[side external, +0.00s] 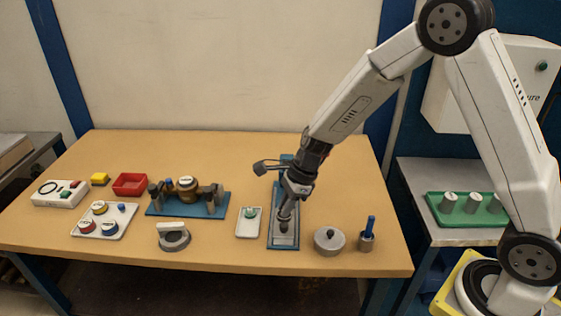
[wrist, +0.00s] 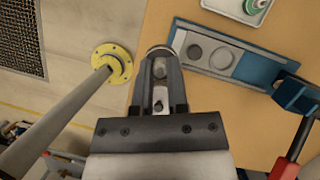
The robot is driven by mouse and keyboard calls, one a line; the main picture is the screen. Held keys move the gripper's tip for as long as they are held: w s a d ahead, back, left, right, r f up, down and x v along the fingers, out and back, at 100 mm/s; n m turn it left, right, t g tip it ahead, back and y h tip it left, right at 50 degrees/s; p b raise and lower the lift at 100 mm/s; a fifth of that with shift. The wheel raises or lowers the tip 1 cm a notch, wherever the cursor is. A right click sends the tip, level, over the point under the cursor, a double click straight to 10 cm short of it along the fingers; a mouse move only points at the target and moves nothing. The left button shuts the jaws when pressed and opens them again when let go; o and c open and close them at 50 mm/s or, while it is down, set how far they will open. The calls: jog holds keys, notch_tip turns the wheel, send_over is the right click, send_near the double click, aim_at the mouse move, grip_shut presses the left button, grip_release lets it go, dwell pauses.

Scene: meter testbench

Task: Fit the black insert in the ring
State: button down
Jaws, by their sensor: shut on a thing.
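My gripper (side external: 284,222) points down over the front end of a blue fixture with a grey plate (side external: 285,241). It also shows in the wrist view (wrist: 160,65), shut on a small round part (wrist: 158,49) at its fingertips. The fingers hide most of this part, so I cannot tell whether it is the black insert. In the wrist view the grey plate (wrist: 208,55) bears a small dark disc or recess (wrist: 194,51) and a larger round outline (wrist: 222,57) beside it. I cannot tell which of them is the ring. The held part appears apart from both.
A white tray with a green piece (side external: 249,222) stands left of the fixture. A grey lidded disc (side external: 329,241) and a cup with a blue peg (side external: 367,235) stand right. A red-handled clamp (wrist: 290,150) rises beside the plate. The table's front edge is close.

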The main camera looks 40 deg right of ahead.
jog(key=w+d+f, duration=0.2)
jog(key=w+d, duration=0.6)
jog(key=shift+w, duration=0.25)
jog(key=shift+d+f, duration=0.1)
jog(key=shift+f, duration=0.1)
jog(key=shift+f, duration=1.9)
jog(key=shift+f, duration=2.4)
dwell(2.4)
